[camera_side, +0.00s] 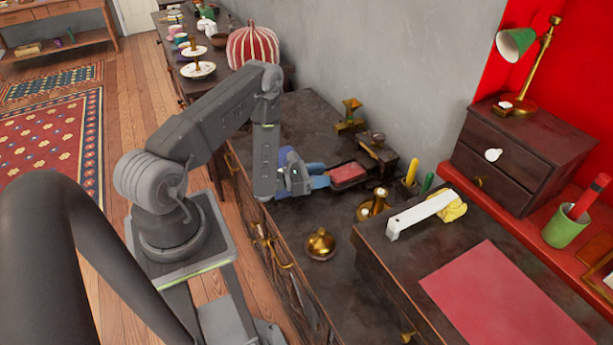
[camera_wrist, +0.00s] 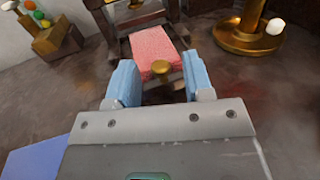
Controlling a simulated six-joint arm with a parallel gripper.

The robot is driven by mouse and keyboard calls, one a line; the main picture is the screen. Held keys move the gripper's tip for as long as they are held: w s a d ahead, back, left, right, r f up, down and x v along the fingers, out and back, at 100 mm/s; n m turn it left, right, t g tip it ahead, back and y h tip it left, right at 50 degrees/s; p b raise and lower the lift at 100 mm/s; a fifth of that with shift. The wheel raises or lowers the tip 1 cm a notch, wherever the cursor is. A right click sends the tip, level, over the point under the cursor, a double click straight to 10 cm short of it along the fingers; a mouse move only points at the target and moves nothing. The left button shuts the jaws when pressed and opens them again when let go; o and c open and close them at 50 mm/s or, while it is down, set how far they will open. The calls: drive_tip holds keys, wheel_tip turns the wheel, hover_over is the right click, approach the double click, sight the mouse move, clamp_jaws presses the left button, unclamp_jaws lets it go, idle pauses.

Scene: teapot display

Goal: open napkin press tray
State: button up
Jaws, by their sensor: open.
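The napkin press (camera_side: 379,147) is a dark wooden stand with brass parts against the wall side of the dark counter. Its tray holds a pink-red napkin block (camera_side: 348,172), which also shows in the wrist view (camera_wrist: 152,43). A brass knob (camera_wrist: 161,68) sits at the tray's near end. My gripper (camera_side: 318,180) is low over the counter in front of the tray. In the wrist view my gripper (camera_wrist: 160,70) is open, with one blue finger on each side of the knob and a gap visible on both sides. Whether the fingertips reach fully past the knob is unclear.
A brass piece with a white tip (camera_wrist: 250,28) stands close right of the tray. A blue item (camera_wrist: 35,160) lies at lower left. A round brass pot (camera_side: 319,244) stands near the counter's front edge.

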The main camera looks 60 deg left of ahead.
drive_tip(key=v, duration=1.3)
drive_tip(key=shift+s+a, duration=0.1)
drive_tip(key=shift+s, duration=0.1)
drive_tip(key=shift+w+r, duration=0.1)
drive_tip(key=w+d+r+m+g+h, duration=0.3)
drive_tip(key=d+r+m+g+h, duration=0.15)
drive_tip(key=r+m, duration=0.3)
drive_tip(key=w+d+r+m+g+h, duration=0.35)
drive_tip(key=d+r+m+h, duration=0.2)
drive_tip(key=r, duration=0.25)
drive_tip(key=s+d+r+m+g+y, duration=0.3)
drive_tip(key=d+r+m+g, duration=0.6)
drive_tip(key=s+d+r+m+t+y, duration=0.5)
drive_tip(key=s+r+m+y, duration=0.6)
drive_tip(key=shift+r+y, duration=0.3)
drive_tip(key=shift+r, duration=0.1)
